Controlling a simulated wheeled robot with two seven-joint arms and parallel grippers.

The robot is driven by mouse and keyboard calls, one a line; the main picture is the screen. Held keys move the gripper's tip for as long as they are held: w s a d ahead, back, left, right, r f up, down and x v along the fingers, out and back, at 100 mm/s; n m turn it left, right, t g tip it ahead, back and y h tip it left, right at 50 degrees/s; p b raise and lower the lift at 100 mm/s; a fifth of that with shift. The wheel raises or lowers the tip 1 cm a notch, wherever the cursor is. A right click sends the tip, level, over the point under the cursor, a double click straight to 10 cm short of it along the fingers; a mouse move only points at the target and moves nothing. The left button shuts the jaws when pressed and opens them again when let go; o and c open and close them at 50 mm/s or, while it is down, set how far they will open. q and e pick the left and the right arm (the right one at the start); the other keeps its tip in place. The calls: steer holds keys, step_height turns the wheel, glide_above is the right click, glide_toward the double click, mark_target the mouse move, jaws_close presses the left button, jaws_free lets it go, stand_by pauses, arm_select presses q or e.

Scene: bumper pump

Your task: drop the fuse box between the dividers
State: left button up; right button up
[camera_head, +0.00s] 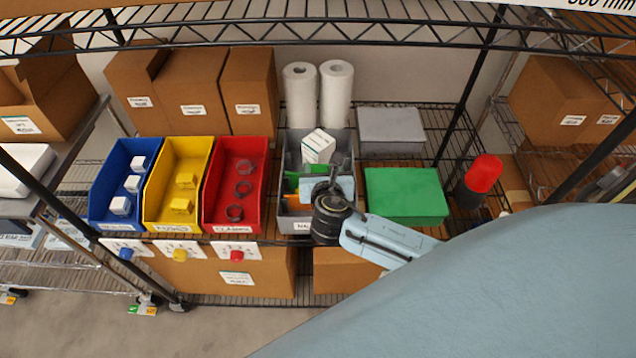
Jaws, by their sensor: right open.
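A small white box with printed text (319,146), which looks like the fuse box, sits tilted in the back part of the grey bin (297,225). Green and orange pieces show inside that bin, and dark divider edges are partly visible; my gripper and wrist hide much of its front right. I cannot tell whether the box rests fully between two dividers. My right gripper (333,178) is open over the bin, just in front of and below the white box in the picture, apparently apart from it. My left gripper is not in view.
Blue (97,205), yellow (152,205) and red (210,210) bins stand left of the grey bin. A green box (405,195) and a grey box (390,128) are at right. Two white rolls (335,95) stand behind. A wire shelf hangs above.

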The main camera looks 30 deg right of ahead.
steer(key=v, duration=1.3)
steer(key=shift+s+p, duration=0.15)
steer(key=shift+p, duration=0.3)
steer(key=shift+a, duration=0.1)
